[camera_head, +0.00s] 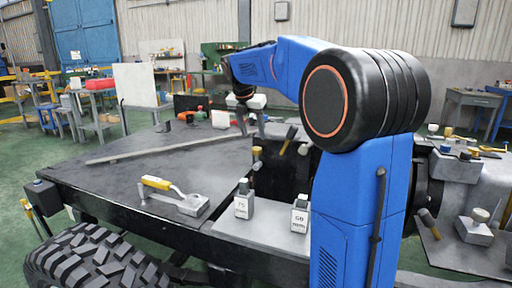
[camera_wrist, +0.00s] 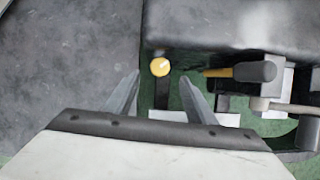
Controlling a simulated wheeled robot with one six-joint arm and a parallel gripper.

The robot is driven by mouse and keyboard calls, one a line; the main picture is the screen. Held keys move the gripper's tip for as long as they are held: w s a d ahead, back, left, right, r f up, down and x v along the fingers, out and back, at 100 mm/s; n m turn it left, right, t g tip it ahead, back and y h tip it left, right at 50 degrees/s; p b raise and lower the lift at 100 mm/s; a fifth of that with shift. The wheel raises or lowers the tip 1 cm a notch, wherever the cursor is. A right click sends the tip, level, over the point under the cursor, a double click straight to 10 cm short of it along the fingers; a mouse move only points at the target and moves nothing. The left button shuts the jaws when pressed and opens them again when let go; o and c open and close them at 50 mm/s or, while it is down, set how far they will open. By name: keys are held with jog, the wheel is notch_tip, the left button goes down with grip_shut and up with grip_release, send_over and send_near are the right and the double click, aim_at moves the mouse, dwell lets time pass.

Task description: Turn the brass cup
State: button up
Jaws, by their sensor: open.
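In the wrist view a round brass-yellow top, which looks like the brass cup (camera_wrist: 160,67), shows from above between the two finger tips. A dark post runs down from it. My gripper (camera_wrist: 160,76) is open, with one finger on each side of the cup and a gap to both. In the head view my gripper (camera_head: 251,124) points down over the frame's inner edge. Small tan-capped parts (camera_head: 257,153) stand below it there; I cannot tell for certain which one is the cup.
A yellow-and-black handle (camera_wrist: 254,72) lies right of the cup in the wrist view. In the head view a yellow-handled clamp (camera_head: 180,198) and two labelled blocks, one left (camera_head: 243,205) and one right (camera_head: 299,217), sit on the frame. The dark flat deck (camera_head: 130,180) is mostly clear.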

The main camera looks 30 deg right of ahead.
aim_at(257, 148)
jog(key=x, duration=0.7)
jog(key=shift+d+f, duration=0.1)
jog(key=shift+f, duration=0.3)
jog(key=shift+c, duration=0.5)
jog(key=c, duration=0.9)
